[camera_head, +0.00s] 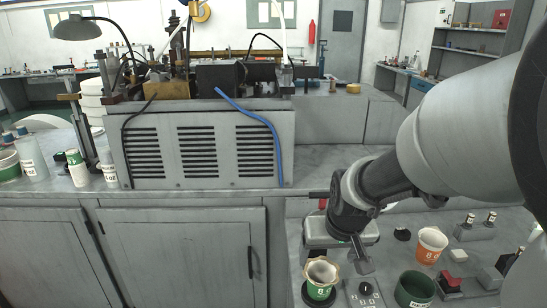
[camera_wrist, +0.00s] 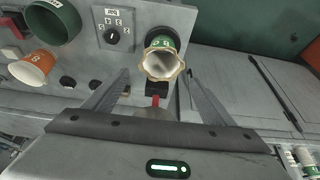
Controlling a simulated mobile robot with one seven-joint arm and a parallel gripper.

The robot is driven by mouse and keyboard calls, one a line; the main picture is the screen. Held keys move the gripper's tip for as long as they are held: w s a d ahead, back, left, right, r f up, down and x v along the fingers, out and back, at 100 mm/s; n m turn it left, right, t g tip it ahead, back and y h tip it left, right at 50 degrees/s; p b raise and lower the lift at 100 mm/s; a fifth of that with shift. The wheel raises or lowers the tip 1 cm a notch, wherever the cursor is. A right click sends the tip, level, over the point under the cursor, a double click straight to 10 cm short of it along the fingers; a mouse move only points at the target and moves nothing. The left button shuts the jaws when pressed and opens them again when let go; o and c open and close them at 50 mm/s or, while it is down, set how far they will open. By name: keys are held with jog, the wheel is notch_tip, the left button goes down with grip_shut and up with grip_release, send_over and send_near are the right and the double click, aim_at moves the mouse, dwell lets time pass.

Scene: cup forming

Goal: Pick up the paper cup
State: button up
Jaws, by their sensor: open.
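A green paper cup (camera_head: 320,283) with a wavy cream rim stands on the grey control panel at the bottom of the head view. In the wrist view the same cup (camera_wrist: 162,62) shows its open mouth, between and just beyond the fingertips. An orange paper cup (camera_head: 431,244) stands farther right on the panel; it also shows at the left of the wrist view (camera_wrist: 34,68). My gripper (camera_wrist: 157,74) is open and empty, with a finger to either side of the green cup in the picture. I cannot tell whether either finger touches it.
A dark green round container (camera_head: 414,290) stands right of the green cup. Knobs, a red switch (camera_head: 450,280) and small blocks crowd the panel. A grey vented machine (camera_head: 200,150) stands at the back left, with more cups (camera_head: 78,170) on the bench beside it.

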jog(key=b, duration=0.2)
send_near(317, 279)
jog(key=shift+x, duration=1.05)
jog(key=b+x, duration=0.2)
jog(key=x, duration=0.2)
jog(key=shift+f, duration=0.2)
jog(key=shift+w+f, duration=0.2)
jog(key=shift+f, duration=0.2)
jog(key=shift+r, duration=0.1)
jog(key=c, duration=1.2)
jog(key=shift+c, duration=0.2)
